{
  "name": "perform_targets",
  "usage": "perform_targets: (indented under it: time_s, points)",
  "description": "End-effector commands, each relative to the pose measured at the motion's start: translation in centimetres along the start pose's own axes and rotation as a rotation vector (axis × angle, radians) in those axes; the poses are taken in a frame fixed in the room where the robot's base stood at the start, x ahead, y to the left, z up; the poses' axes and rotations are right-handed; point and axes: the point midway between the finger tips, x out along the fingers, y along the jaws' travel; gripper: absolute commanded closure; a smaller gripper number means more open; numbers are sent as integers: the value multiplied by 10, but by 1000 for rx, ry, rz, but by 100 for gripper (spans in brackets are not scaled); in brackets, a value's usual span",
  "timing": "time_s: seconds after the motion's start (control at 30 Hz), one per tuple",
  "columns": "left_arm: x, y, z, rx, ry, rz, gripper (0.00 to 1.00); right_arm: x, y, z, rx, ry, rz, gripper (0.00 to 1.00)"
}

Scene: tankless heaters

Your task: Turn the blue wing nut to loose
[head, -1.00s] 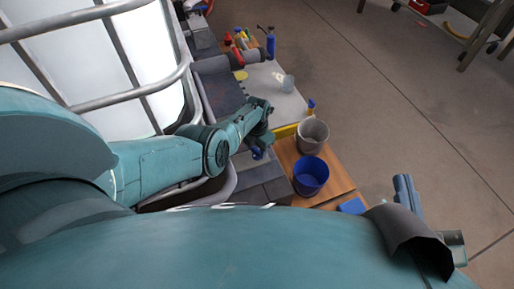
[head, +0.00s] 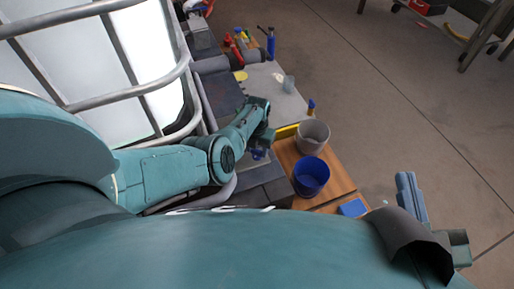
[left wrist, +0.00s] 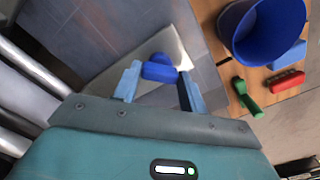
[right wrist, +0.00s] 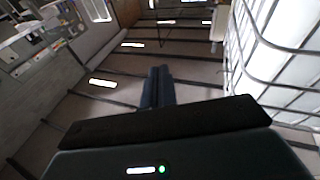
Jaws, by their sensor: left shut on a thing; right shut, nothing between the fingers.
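The blue wing nut (left wrist: 160,69) sits between the two fingers of my left gripper (left wrist: 158,86) in the left wrist view, over a pale metal plate. My left gripper is shut on it. In the head view my left gripper (head: 260,150) is low beside the bench, and a small bit of blue shows there. How far the nut is turned cannot be told. My right gripper (right wrist: 157,86) is shut and empty, pointing over open floor. It also shows in the head view (head: 410,195), far from the nut.
A blue bucket (head: 311,176) and a grey bucket (head: 312,137) stand on a wooden surface right of my left gripper. Green (left wrist: 246,97) and red (left wrist: 287,81) items lie near the blue bucket. A metal cage with a white tank (head: 100,70) is at left.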

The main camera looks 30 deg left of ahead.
Motion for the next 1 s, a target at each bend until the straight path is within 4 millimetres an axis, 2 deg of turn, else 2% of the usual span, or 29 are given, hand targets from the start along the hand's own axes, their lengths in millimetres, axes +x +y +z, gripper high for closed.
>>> perform_targets:
  time_s: [0.07,0.1,0.37,0.67,0.8,0.9,1.0]
  points:
    - [0,0,-1,0,3,1,81,0,0,0,0,-1,-1,100]
    - [1,0,-1,1,3,1,57,0,0,0,-1,-1,-1,100]
    - [0,0,-1,1,2,1,36,0,0,1,-1,-2,-1,100]
    - [-4,0,0,1,0,0,36,1,0,-2,-6,-2,-1,100]
    - [-23,0,0,1,0,0,36,4,2,-13,-35,-5,0,100]
    - [-44,-1,0,1,-1,0,36,-2,5,-5,-70,-50,15,100]
    - [-68,0,0,1,-2,0,36,-4,7,-7,-111,-73,19,100]
